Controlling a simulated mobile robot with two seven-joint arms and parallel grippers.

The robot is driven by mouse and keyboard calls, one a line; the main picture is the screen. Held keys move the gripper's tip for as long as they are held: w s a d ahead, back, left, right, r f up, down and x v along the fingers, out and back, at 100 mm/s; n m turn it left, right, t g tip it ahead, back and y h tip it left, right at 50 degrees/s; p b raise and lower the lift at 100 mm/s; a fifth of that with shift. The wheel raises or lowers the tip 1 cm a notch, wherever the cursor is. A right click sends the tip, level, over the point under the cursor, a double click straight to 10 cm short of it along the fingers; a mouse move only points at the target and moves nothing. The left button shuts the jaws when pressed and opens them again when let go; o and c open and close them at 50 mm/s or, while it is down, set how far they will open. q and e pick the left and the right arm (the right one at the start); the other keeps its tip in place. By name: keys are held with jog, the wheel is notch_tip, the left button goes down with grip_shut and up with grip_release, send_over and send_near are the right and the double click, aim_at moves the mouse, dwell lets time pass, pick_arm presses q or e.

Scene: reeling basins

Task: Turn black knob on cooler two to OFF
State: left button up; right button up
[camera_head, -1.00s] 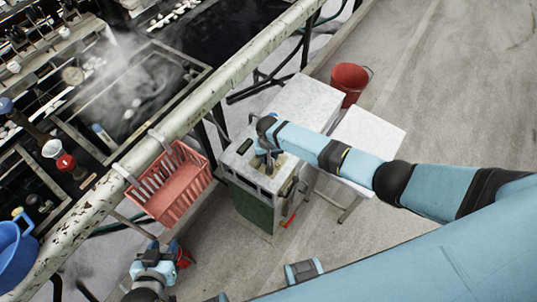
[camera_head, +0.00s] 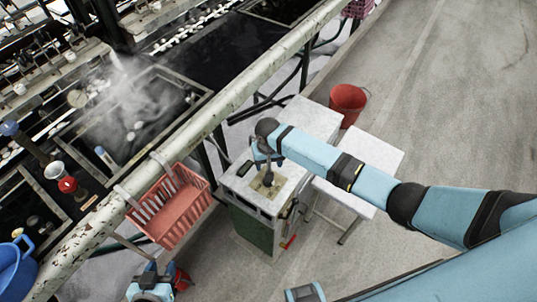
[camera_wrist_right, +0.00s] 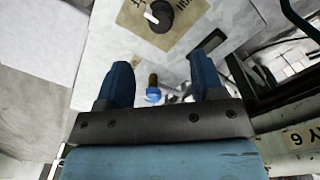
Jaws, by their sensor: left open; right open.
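The black knob (camera_wrist_right: 158,14) sits on a tan label plate (camera_wrist_right: 183,38) with partly cut-off lettering; a white mark shows on the knob. The plate is on the white top of a cabinet with a dark green front (camera_head: 256,228); no "two" label is readable. My right gripper (camera_wrist_right: 163,78) is open and empty, its two blue fingers apart, with the knob beyond the fingertips. In the head view my right gripper (camera_head: 262,156) is over the cabinet top, partly hidden by its own wrist. My left gripper (camera_head: 152,272) is open at the bottom left, away from the cabinet.
A red basket (camera_head: 172,212) hangs on the worn rail (camera_head: 205,122) left of the cabinet. A white box stands behind it, a white stool (camera_head: 368,150) at right, and a red bucket (camera_head: 347,103) beyond. A small dark display (camera_head: 244,168) is on the cabinet top. Floor at right is clear.

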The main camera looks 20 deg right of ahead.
jog(key=shift+r, duration=2.05)
